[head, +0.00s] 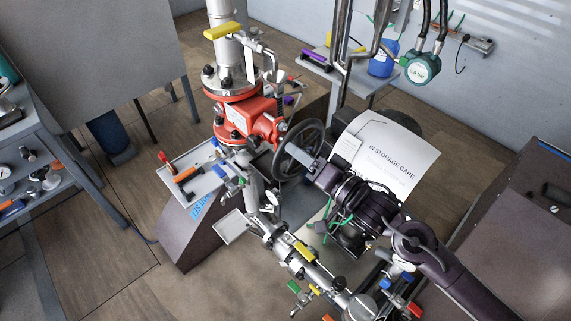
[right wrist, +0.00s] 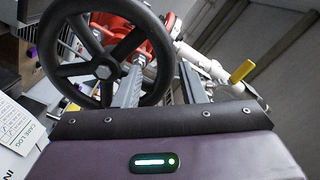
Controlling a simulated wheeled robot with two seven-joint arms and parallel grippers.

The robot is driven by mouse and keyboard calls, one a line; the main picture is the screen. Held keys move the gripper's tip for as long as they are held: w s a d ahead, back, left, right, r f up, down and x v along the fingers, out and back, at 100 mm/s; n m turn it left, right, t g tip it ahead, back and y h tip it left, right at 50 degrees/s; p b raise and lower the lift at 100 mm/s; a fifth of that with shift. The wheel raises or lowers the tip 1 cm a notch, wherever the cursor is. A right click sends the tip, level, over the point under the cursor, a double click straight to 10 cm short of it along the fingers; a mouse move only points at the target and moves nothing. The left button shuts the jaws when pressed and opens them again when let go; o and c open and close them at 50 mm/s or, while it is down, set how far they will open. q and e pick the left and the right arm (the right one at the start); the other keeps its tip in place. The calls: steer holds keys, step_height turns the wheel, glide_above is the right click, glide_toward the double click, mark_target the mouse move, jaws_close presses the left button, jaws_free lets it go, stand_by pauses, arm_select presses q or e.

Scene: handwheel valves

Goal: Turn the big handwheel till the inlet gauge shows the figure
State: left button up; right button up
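The big black handwheel (head: 284,162) with spokes is mounted on the red valve body (head: 247,120) in the head view. It fills the upper left of the right wrist view (right wrist: 62,72). My right gripper (head: 309,158) is at the wheel's right side. In the right wrist view its two fingers (right wrist: 161,88) stand apart, one overlapping the wheel, the other outside it, with the right part of the rim between them. I cannot tell whether they touch it. A round teal disc (head: 421,68) bears a figure in bar; I cannot tell whether it is the inlet gauge. My left gripper is out of view.
A white sheet reading "IN STORAGE CARE" (head: 392,150) lies behind my right arm. Pipework with a yellow lever (head: 304,251) runs below the wheel. A yellow-handled valve (head: 222,31) is above. A shelf (head: 50,195) with small parts stands left. Open floor lies at lower left.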

steer(key=x, duration=0.3)
steer(key=shift+r, duration=0.1)
steer(key=shift+a, duration=0.1)
stand_by(0.3)
steer(key=c, duration=0.8)
